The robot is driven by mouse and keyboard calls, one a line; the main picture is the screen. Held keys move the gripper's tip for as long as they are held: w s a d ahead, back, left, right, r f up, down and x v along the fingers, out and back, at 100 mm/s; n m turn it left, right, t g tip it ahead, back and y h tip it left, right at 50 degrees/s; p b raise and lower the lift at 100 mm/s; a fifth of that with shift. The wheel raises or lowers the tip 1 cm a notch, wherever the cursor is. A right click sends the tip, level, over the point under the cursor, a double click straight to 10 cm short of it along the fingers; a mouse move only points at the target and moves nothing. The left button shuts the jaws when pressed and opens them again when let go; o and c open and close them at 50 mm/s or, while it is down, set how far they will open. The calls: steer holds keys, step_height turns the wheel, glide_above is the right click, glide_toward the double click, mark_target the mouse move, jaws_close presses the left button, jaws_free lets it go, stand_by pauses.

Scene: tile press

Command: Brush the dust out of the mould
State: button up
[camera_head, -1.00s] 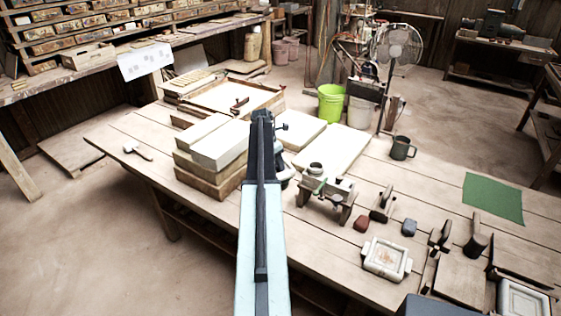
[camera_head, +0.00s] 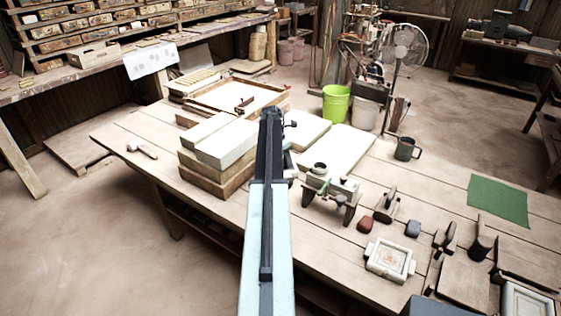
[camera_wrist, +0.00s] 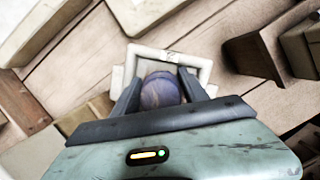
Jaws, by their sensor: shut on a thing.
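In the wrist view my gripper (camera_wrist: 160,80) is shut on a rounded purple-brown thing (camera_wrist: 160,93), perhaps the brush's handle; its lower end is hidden. Beyond it lies a pale square frame with a grey inside (camera_wrist: 143,53), which looks like a mould; I cannot tell whether the held thing touches it. In the head view my gripper is hidden behind my arm. A pale mould with brownish dust inside (camera_head: 389,261) lies on the table at the front right. Another pale frame (camera_head: 508,297) is cut off at the lower right corner.
A stack of pale blocks (camera_head: 228,142) stands just left of my arm. A small metal press (camera_head: 332,187) stands to its right.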

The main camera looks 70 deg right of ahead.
steer(key=shift+w+a, duration=1.1)
steer(key=shift+a, duration=0.3)
step_height(320, 180, up, 6)
steer(key=p, duration=0.6)
step_height(320, 180, up, 3)
steer(key=p, duration=0.3)
steer(key=shift+r, duration=0.15)
